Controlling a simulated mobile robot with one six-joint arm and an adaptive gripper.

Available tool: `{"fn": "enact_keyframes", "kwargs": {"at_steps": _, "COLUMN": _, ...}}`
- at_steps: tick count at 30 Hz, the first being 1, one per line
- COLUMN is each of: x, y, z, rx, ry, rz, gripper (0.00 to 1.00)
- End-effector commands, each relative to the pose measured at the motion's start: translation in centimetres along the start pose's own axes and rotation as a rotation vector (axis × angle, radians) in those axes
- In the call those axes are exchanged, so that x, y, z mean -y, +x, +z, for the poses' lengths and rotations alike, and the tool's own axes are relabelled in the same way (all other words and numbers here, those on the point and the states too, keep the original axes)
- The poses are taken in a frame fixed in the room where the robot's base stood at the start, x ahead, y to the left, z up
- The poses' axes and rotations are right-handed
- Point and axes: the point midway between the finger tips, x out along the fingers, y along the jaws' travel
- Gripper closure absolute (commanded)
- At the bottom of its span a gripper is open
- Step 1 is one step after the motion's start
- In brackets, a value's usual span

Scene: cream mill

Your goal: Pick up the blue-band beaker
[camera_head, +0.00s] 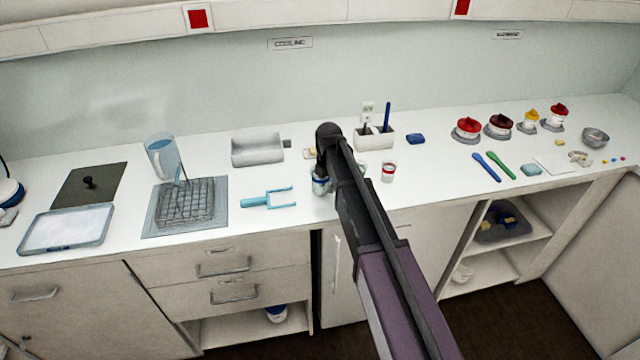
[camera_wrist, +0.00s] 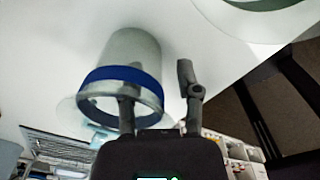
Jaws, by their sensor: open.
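The blue-band beaker (camera_head: 320,185) stands on the white counter, partly hidden by my arm in the head view. In the wrist view the beaker (camera_wrist: 135,48) is large, grey and translucent, with a dark blue band by its rim. My gripper (camera_wrist: 155,82) is open at the beaker's rim. One finger overlaps the beaker and band in the picture; the other is to its right, clear of it. I cannot tell whether the overlapping finger is inside the beaker or in front of it, or touching.
A red-band beaker (camera_head: 388,172) stands close on the right. A light blue fork-like tool (camera_head: 268,198) lies to the left, near a rack on a tray (camera_head: 228,205). Behind are a grey block (camera_head: 258,149) and a white holder (camera_head: 374,139). The counter's front edge is close.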

Motion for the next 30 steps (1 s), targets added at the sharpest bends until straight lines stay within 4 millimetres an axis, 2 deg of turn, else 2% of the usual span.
{"fn": "enact_keyframes", "kwargs": {"at_steps": 13, "x": -0.02, "y": -0.03, "z": -0.02, "rx": 0.0, "ry": 0.0, "rz": 0.0, "gripper": 0.56}}
{"fn": "enact_keyframes", "kwargs": {"at_steps": 14, "x": -0.02, "y": -0.03, "z": -0.03, "rx": 0.0, "ry": 0.0, "rz": 0.0, "gripper": 0.62}}
{"fn": "enact_keyframes", "kwargs": {"at_steps": 15, "x": -0.02, "y": -0.03, "z": -0.03, "rx": 0.0, "ry": 0.0, "rz": 0.0, "gripper": 0.74}}
{"fn": "enact_keyframes", "kwargs": {"at_steps": 18, "x": -0.02, "y": -0.03, "z": -0.04, "rx": 0.0, "ry": -0.001, "rz": 0.0, "gripper": 1.0}}
{"fn": "enact_keyframes", "kwargs": {"at_steps": 30, "x": -0.02, "y": -0.03, "z": -0.05, "rx": 0.0, "ry": -0.001, "rz": -0.001, "gripper": 1.0}}
